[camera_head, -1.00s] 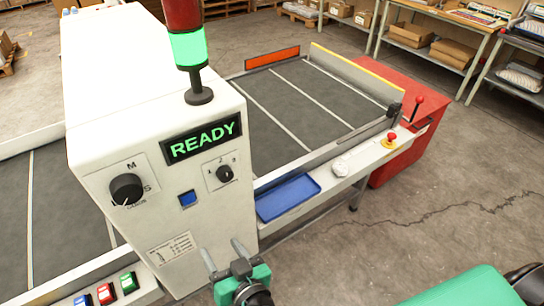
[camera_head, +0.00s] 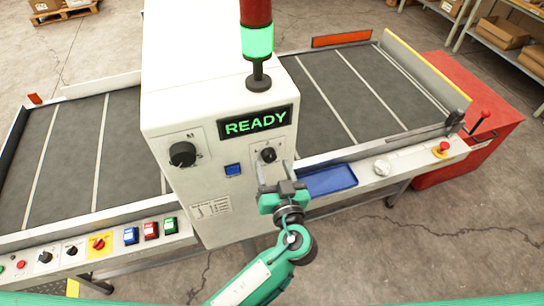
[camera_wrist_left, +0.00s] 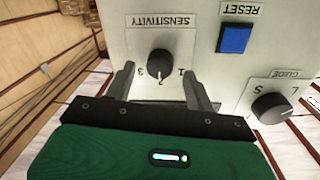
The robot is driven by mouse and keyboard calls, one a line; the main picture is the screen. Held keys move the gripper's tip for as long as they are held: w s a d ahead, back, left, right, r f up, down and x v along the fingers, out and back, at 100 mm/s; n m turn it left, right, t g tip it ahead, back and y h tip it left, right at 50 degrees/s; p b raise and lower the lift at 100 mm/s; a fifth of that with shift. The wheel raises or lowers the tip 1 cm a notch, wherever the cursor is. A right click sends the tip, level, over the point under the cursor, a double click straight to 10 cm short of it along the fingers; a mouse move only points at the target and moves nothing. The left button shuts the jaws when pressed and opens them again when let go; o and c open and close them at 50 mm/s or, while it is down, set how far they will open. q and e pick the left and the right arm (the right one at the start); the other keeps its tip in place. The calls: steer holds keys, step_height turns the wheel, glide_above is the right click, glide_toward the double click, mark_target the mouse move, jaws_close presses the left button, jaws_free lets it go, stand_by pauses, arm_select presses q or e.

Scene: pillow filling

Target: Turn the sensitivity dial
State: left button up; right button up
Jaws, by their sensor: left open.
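The sensitivity dial (camera_head: 268,154) is a small black knob on the white machine's front panel, right of the blue button and under the READY display. In the left wrist view the dial (camera_wrist_left: 160,62) shows upside down, below the word SENSITIVITY, with numbers around it. My left gripper (camera_head: 274,168) is open in front of the panel, just below the dial in the head view. In the left wrist view its fingers (camera_wrist_left: 158,80) stand on either side of the dial, with space between them and the knob. My right gripper is out of view.
A larger black guide dial (camera_head: 182,154) and the blue reset button (camera_head: 233,170) are on the same panel. A blue tray (camera_head: 330,180) lies close to the right of my gripper. A red emergency knob (camera_head: 443,147) and colored buttons (camera_head: 150,229) line the front ledges.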

arm_select(q)
steer(key=shift+x, duration=1)
steer(key=c, duration=1)
